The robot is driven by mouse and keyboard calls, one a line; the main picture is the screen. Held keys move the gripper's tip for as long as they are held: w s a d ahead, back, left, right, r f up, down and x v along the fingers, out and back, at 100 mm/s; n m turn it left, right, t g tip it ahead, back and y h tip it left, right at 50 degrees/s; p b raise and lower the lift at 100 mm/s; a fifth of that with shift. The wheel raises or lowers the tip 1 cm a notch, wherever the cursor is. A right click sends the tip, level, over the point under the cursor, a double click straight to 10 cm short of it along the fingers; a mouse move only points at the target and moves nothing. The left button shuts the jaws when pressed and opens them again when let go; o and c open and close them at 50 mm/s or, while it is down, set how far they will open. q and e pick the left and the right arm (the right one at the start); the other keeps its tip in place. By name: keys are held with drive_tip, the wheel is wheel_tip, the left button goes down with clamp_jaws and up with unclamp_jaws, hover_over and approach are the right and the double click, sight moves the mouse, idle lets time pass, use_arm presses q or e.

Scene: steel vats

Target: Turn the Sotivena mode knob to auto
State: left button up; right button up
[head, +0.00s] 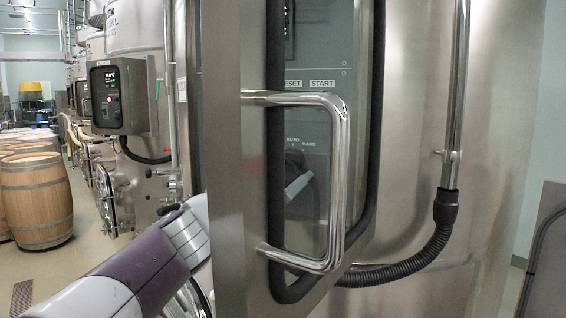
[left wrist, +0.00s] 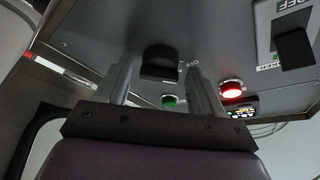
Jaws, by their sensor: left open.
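The mode knob (left wrist: 160,61) is a black knob on the grey control panel in the left wrist view. It lies between and beyond the fingers of my left gripper (left wrist: 161,72), which are apart; I cannot tell whether they touch it. Which mark the knob points to is unclear. In the head view the AUTO and HAND labels show through the window of the cabinet door (head: 229,200). My right gripper is not in view.
A steel door handle (head: 342,180) stands out in front of the window, and my left arm passes behind the door's left edge. Near the knob are a green button (left wrist: 170,101), a lit red button (left wrist: 232,89) and a black switch (left wrist: 295,48). Barrels (head: 37,200) stand far left.

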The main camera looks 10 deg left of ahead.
use_arm(q)
drive_tip(key=shift+s+d, duration=0.1)
drive_tip(key=shift+d, duration=0.05)
drive_tip(key=c, duration=1)
drive_tip(key=shift+c, duration=0.2)
drive_tip(key=shift+m+g+p, duration=0.95)
drive_tip(key=shift+m+p, duration=0.8)
drive_tip(key=shift+m, duration=0.6)
drive_tip(key=shift+m+g+p, duration=0.95)
drive_tip(key=shift+m+p, duration=0.8)
drive_tip(key=shift+m, duration=0.6)
